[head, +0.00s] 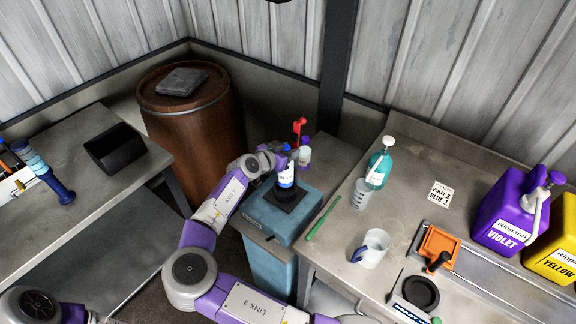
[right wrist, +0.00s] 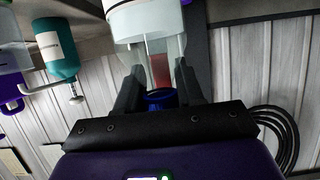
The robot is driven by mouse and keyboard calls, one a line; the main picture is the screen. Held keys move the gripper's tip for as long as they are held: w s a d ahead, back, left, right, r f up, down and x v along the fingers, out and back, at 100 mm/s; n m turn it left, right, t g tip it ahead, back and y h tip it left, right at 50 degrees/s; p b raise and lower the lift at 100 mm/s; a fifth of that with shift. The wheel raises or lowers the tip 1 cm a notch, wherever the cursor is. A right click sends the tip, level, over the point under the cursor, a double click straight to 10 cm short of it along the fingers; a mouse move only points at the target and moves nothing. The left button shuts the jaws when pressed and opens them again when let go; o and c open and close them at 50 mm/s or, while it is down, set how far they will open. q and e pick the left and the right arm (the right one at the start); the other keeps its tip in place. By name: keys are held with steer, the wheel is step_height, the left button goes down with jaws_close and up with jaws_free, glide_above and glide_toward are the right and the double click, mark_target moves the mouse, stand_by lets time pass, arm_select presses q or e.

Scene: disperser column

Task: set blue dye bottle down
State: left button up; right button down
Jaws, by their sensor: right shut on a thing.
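The blue dye bottle (head: 286,176) is a small blue bottle with a white band. It is upright at the black square pad (head: 285,196) on top of the teal column (head: 262,215). I cannot tell whether its base touches the pad. My right gripper (head: 286,157) is shut on its upper part. In the right wrist view, a dark blue part (right wrist: 160,97) shows between the two black fingers (right wrist: 159,92); most of the bottle is hidden there. My left gripper is out of view.
A purple-capped small bottle (head: 304,154) and a red lever (head: 299,126) stand close behind the gripper. The right bench holds a teal pump bottle (head: 379,167), beaker (head: 361,194), white mug (head: 371,248) and green stick (head: 323,218). A rusty barrel (head: 197,135) stands behind left.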

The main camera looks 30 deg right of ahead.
steer(key=shift+f, duration=3)
steer(key=shift+f+b, duration=0.2)
steer(key=shift+b, duration=0.2)
steer(key=c, duration=0.7)
jaws_free()
steer(key=shift+r, duration=0.1)
steer(key=shift+a+r+p, duration=0.15)
steer(key=shift+r+p, duration=0.05)
steer(key=shift+p, duration=0.1)
steer(key=v, duration=1.1)
steer(key=shift+s+a, duration=0.2)
steer(key=shift+a, duration=0.1)
steer(key=shift+r, duration=0.1)
